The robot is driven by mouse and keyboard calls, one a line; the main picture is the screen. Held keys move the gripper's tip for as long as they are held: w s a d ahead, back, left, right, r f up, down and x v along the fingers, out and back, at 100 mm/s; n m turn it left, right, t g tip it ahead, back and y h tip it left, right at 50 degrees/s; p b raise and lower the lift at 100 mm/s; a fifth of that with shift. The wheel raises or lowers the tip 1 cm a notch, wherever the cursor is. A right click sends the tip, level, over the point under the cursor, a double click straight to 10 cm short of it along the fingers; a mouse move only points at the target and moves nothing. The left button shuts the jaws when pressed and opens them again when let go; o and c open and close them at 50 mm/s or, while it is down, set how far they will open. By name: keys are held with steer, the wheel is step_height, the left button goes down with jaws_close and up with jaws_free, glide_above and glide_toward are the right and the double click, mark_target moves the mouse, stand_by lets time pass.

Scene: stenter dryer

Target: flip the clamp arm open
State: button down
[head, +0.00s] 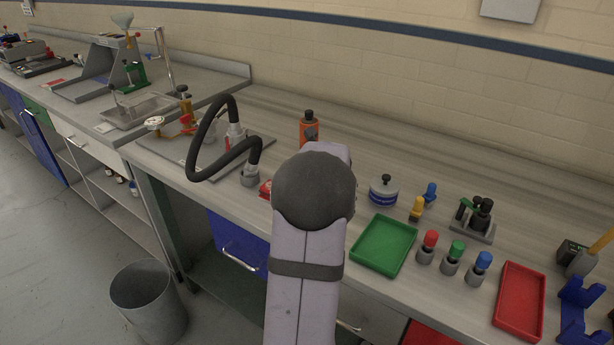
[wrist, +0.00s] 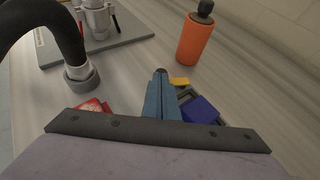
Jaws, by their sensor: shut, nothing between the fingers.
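In the wrist view my gripper (wrist: 160,75) shows as narrow blue-grey fingers, shut together and empty, pointing away over the bench. Just right of the fingers, partly behind them, is a low dark grey piece with a blue block (wrist: 199,110) and a small yellow part (wrist: 180,82); I cannot tell whether it is the clamp. Contact with the fingers cannot be made out. In the head view my own arm hides the gripper and this spot. A grey-based fixture (head: 474,230) with black posts and a green part stands to the right; I cannot tell whether it is a clamp.
An orange bottle (wrist: 195,40) stands beyond the fingers. A black hose (head: 195,160) arches at the left, near a red object (wrist: 92,106). A green tray (head: 384,246), red tray (head: 519,302) and several colour-topped pieces lie to the right.

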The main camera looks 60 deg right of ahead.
steer(key=shift+w+f+m+g+h+b, duration=0.15)
steer(key=shift+w+m+g+h+b, duration=0.35)
steer(key=shift+b, duration=0.4)
steer(key=shift+w+d+b, duration=0.1)
steer(key=shift+w+b, duration=0.35)
steer(key=shift+w, duration=0.2)
steer(key=shift+s+d+r, duration=0.1)
steer(key=shift+s+r, duration=0.05)
steer(key=shift+r, duration=0.05)
steer(key=shift+s+d+p, duration=0.3)
steer(key=shift+s+d, duration=0.1)
steer(key=shift+s, duration=0.1)
steer(key=shift+s+a, duration=0.1)
steer(key=shift+a, duration=0.05)
steer(key=shift+s+a+b, duration=0.35)
steer(key=shift+a, duration=0.1)
steer(key=v, duration=0.4)
steer(key=a+v, duration=0.1)
steer(key=v, duration=0.3)
steer(key=w+p+v, duration=0.1)
steer(key=v, duration=0.3)
steer(key=shift+s+a+f, duration=0.1)
steer(key=shift+a+f, duration=0.1)
steer(key=shift+a, duration=0.15)
